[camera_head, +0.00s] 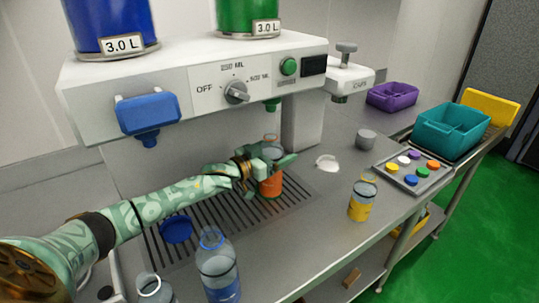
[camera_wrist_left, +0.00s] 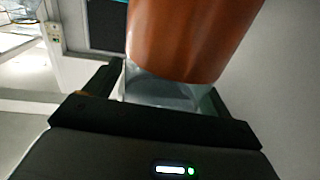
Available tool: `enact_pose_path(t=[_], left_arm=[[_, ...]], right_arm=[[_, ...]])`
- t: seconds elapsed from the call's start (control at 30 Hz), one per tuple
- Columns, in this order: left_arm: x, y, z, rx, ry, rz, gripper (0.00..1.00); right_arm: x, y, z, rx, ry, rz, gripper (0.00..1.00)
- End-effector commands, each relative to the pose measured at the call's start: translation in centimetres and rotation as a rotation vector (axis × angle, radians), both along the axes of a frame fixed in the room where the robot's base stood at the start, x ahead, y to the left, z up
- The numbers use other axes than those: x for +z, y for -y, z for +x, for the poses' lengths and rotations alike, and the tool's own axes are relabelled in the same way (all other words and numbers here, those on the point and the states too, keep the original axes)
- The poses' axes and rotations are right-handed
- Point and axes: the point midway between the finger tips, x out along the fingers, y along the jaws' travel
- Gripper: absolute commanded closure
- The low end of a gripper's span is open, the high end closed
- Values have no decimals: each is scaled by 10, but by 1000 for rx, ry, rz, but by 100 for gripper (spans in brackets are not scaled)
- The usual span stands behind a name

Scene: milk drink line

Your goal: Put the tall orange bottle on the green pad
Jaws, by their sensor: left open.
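The tall orange bottle (camera_head: 270,186) stands upright on the slatted drip tray under the dispenser. Its lower part is orange and its top is clear. My left gripper (camera_head: 274,164) is at the bottle's upper body, its open fingers around or right beside it, and they hide part of it. In the left wrist view the orange body of the bottle (camera_wrist_left: 190,38) fills the top middle, close in front of the gripper (camera_wrist_left: 165,92). I cannot tell whether the fingers touch it. No green pad shows in either view. My right gripper is not in view.
A clear bottle with blue (camera_head: 219,275) and a blue cap (camera_head: 176,229) are at the front left. A yellow bottle (camera_head: 360,201) stands right of the tray. A grey tray of coloured caps (camera_head: 441,176), a teal bin (camera_head: 452,133) and a purple bin (camera_head: 392,97) are farther right.

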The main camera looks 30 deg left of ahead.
Motion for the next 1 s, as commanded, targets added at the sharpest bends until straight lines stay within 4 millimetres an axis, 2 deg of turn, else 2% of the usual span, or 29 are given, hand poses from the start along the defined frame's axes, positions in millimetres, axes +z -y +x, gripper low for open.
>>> enact_pose_path(t=[0.17, 0.4, 0.6, 0.8, 1.0], left_arm=[[2, -6, -21, 0, -2, -2, 17], [3, -20, -71, 0, -2, -1, 17], [2, -29, -102, 0, -2, -2, 17], [1, -34, -115, 0, 0, 1, 17], [1, -34, -115, 0, 1, 1, 17]], right_arm=[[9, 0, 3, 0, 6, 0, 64], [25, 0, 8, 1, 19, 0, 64], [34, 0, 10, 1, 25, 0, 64], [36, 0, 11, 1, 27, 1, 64], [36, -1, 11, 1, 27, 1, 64]])
